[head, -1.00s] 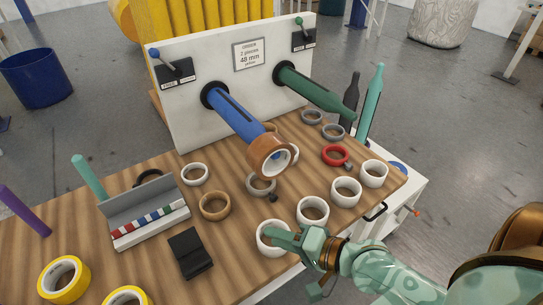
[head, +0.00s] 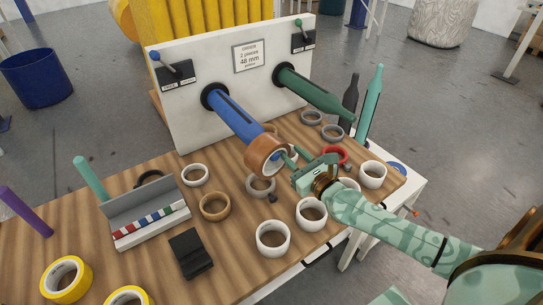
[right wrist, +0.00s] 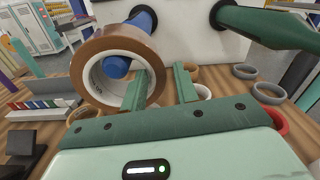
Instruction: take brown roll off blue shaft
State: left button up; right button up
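The brown roll (head: 262,158), brown tape on a white core, sits at the near end of the blue shaft (head: 235,122), which sticks out from a white panel. My right gripper (head: 286,156) is at the right side of the roll. In the right wrist view its fingers (right wrist: 159,88) are apart, one in front of or inside the core opening and the other outside the right wall of the brown roll (right wrist: 118,62). I cannot tell whether either finger touches it. The blue shaft (right wrist: 143,20) also shows behind the roll there. My left gripper is not in view.
A green shaft (head: 315,91) extends from the white panel (head: 190,120) to the right. White cores (head: 273,238), a red ring (head: 335,155), grey rings and yellow rolls (head: 66,278) lie on the wooden table (head: 130,262). A tray (head: 148,222) stands at left.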

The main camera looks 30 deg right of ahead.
aim_at(282, 142)
jog(key=w, duration=0.5)
jog(key=shift+w+a+r, duration=0.15)
jog(key=shift+w+a, duration=0.1)
jog(key=shift+w, duration=0.1)
grip_shut()
jog(key=shift+r, duration=0.15)
jog(key=shift+r+p, duration=0.3)
jog(key=shift+p, duration=0.05)
notch_tip(282, 142, up, 4)
jog(key=p, duration=0.2)
jog(key=shift+s+f+p, duration=0.15)
jog(key=shift+f+p, duration=0.1)
jog(key=shift+p, duration=0.05)
jog(key=s+d+b, duration=0.1)
jog(key=s, duration=1.6)
jog(key=shift+s+f+b, duration=0.3)
jog(key=shift+s+f, duration=0.1)
